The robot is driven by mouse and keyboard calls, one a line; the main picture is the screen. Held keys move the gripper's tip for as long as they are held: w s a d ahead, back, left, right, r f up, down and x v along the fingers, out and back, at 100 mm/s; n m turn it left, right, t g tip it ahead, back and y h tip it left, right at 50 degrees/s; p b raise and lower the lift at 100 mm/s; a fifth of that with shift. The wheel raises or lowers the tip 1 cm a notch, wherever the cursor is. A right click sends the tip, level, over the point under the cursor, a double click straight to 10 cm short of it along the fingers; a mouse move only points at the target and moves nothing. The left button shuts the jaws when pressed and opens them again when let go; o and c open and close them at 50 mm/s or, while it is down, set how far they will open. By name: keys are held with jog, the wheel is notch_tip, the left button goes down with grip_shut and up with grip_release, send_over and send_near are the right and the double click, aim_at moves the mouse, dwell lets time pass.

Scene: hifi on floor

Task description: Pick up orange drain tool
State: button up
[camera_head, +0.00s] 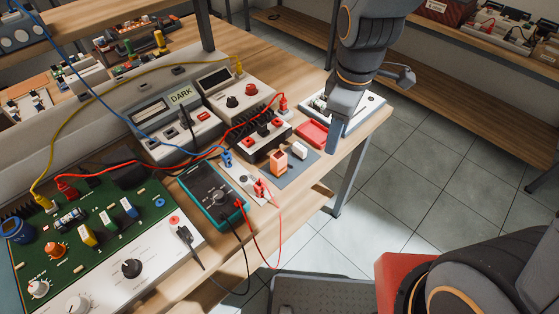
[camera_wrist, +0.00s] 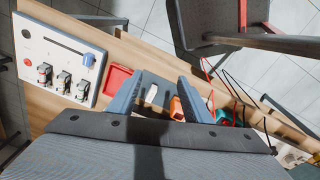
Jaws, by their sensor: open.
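The orange drain tool (camera_head: 279,161) is a small upright orange piece on a grey mat (camera_head: 286,174) near the table's front edge. A small white block (camera_head: 299,151) stands just to its right.
A red tray (camera_head: 312,134) lies between the mat and a white switch panel (camera_head: 366,112). A teal multimeter (camera_head: 212,191) and red and black cables lie left of the tool. A cable runs over the table's front edge. Floor is free beyond the table.

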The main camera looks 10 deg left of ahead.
aim_at(279, 155)
jog(key=a+f+n, duration=0.1)
jog(key=a+n, duration=0.3)
jog(key=a+f+n, duration=0.1)
jog(key=a+n, duration=0.4)
jog(key=s+a+f+n, duration=0.1)
jog(key=a+n, duration=0.3)
jog(key=n, duration=0.1)
jog(key=shift+a+g, duration=0.15)
jog(key=shift+g, duration=0.25)
jog(key=shift+a+f+n, duration=0.1)
jog(key=shift+a+n, duration=0.05)
jog(key=shift+n, duration=0.15)
jog(key=shift+s+f, duration=0.1)
jog(key=shift+f, duration=0.2)
jog(key=shift+d+f+p, duration=0.15)
jog(key=shift+f+p, duration=0.35)
jog(key=shift+f, duration=1.25)
jog(key=shift+d+f+p, duration=0.1)
jog(key=shift+f+p, duration=0.35)
jog(key=shift+f, duration=1.3)
jog(key=c, duration=1.1)
jog(key=shift+r, duration=0.1)
